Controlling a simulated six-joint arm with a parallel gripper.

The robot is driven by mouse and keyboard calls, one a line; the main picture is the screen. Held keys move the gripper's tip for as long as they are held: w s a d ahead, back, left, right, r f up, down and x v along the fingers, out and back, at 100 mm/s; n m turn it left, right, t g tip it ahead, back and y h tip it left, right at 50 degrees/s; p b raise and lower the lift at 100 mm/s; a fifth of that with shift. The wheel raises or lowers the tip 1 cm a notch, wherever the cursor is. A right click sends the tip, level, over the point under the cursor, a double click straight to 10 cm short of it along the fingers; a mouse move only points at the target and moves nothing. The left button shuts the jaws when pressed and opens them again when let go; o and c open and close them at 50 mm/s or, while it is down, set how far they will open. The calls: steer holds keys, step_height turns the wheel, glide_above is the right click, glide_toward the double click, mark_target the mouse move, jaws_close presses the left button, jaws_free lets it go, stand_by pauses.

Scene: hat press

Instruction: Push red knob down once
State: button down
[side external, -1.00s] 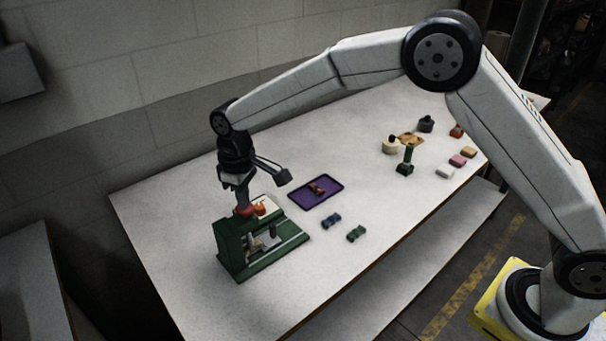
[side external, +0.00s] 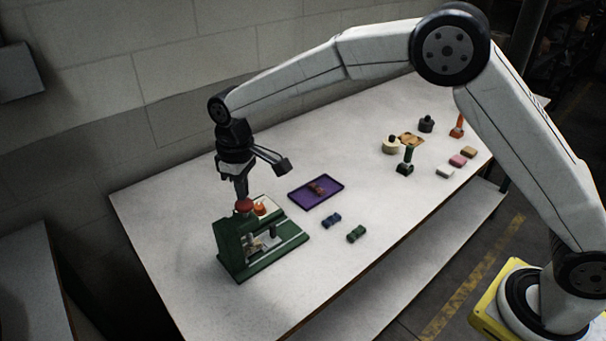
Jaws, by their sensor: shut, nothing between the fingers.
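The red knob (side external: 244,205) sits on top of the green press (side external: 232,245) at the front left of the table. My gripper (side external: 241,193) is shut and empty, pointing down just above the knob. I cannot tell whether its fingertips touch the knob or stand slightly apart from it. A small orange piece (side external: 260,209) shows just right of the knob on the press. The lower part of the press has light metal parts in its opening.
A purple tray (side external: 300,205) with a brown item lies right of the press. A blue toy car (side external: 331,221) and a green toy car (side external: 356,233) lie nearby. Several blocks and stamps stand at the far right. The table's front middle is clear.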

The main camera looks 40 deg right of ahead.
steer(key=shift+r, duration=0.35)
step_height(320, 180, up, 7)
stand_by(6.9)
